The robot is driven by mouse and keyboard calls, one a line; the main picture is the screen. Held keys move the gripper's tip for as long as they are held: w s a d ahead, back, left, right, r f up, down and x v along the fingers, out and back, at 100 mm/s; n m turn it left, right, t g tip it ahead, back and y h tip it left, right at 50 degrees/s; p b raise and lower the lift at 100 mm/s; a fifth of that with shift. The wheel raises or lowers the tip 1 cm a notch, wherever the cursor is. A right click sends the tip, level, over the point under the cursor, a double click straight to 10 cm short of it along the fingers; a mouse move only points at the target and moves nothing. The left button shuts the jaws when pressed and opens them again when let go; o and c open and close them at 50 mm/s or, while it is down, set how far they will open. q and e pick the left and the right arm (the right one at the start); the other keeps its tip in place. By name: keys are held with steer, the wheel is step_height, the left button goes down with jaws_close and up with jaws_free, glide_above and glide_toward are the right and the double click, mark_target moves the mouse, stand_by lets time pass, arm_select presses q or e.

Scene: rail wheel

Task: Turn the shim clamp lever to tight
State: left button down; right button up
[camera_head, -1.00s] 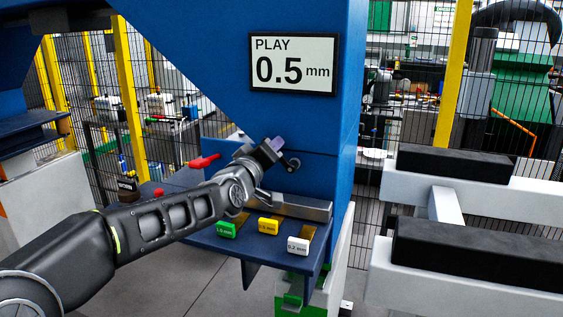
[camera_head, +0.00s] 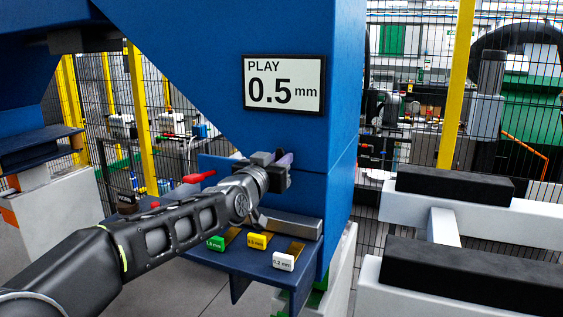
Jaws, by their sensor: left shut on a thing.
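The shim clamp lever shows as a small purple piece (camera_head: 285,160) at the jaws of my left gripper (camera_head: 277,169), in front of the blue column. My left gripper is shut on it, and the jaws hide most of the lever and its pivot. I cannot read the lever's exact angle. Below the gripper, a grey metal bar (camera_head: 290,224) lies along the blue shelf (camera_head: 245,271). Green (camera_head: 215,243), yellow (camera_head: 257,241) and white (camera_head: 284,262) shim tags sit on the shelf. My right gripper is not in view.
A display (camera_head: 284,85) on the blue column (camera_head: 335,140) reads PLAY 0.5 mm. A red handle (camera_head: 198,177) sticks out left of the gripper. White beams with black pads (camera_head: 455,186) stand at the right. Mesh fencing with yellow posts (camera_head: 141,125) is behind.

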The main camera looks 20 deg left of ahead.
arm_select(q)
steer(key=shift+d, duration=0.15)
stand_by(0.3)
steer(key=c, duration=1.3)
jaws_free()
steer(key=shift+c, duration=0.2)
steer(key=shift+s, duration=0.1)
steer(key=s, duration=0.7)
steer(key=shift+s+a, duration=0.25)
steer(key=shift+s, duration=0.1)
